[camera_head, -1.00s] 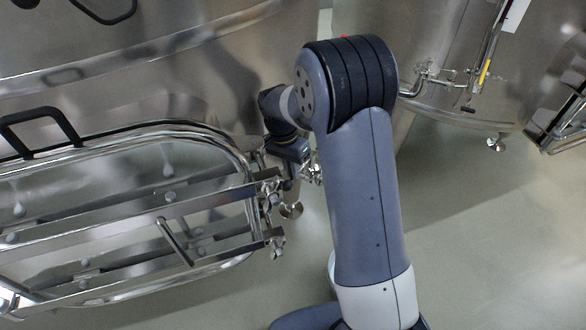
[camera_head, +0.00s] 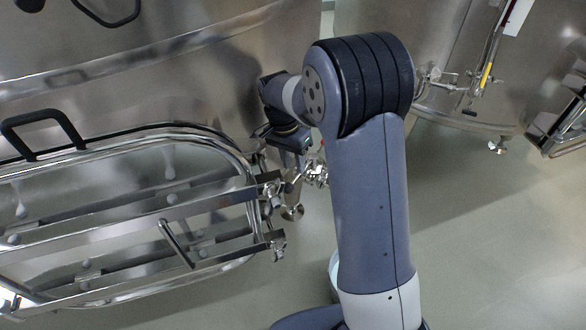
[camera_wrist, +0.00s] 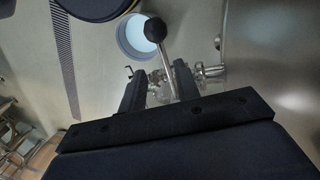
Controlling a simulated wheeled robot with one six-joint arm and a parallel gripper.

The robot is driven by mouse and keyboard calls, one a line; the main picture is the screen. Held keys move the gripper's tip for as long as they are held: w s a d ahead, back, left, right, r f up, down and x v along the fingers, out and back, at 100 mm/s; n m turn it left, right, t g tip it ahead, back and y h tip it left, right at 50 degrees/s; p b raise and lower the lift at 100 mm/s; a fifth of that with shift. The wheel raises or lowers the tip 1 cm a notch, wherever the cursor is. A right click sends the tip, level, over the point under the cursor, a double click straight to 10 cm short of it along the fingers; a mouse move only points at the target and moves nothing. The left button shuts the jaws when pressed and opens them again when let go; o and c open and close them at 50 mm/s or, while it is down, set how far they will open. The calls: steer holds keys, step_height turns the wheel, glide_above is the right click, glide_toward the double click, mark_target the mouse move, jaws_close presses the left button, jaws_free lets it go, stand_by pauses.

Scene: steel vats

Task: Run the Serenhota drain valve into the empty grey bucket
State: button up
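The drain valve (camera_wrist: 190,76) is a steel fitting coming from the vat wall at the right in the wrist view. Its lever ends in a black ball knob (camera_wrist: 155,29) and runs down between my fingers. My gripper (camera_wrist: 159,70) is open, one finger on each side of the lever; contact cannot be told. The bucket (camera_wrist: 124,41), grey-rimmed with a pale inside, stands on the floor beyond the knob, partly hidden. In the head view, the valve (camera_head: 316,173) shows beside my gripper (camera_head: 290,155), and a sliver of the bucket (camera_head: 334,268) shows behind my arm.
A large steel vat (camera_head: 190,90) stands close on the left, with a barred hatch (camera_head: 130,200) reaching near my gripper. A second vat (camera_head: 440,60) with pipework stands at the back right. The floor (camera_head: 490,250) on the right is clear.

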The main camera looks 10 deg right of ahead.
mark_target(295, 178)
step_height(295, 178, up, 6)
stand_by(0.5)
step_height(295, 178, down, 10)
steer(key=shift+f, duration=0.1)
steer(key=shift+s+d+n, duration=0.15)
steer(key=shift+s+n, duration=0.05)
steer(key=shift+n, duration=0.1)
steer(key=shift+w+r, duration=0.1)
steer(key=shift+r, duration=0.1)
stand_by(0.3)
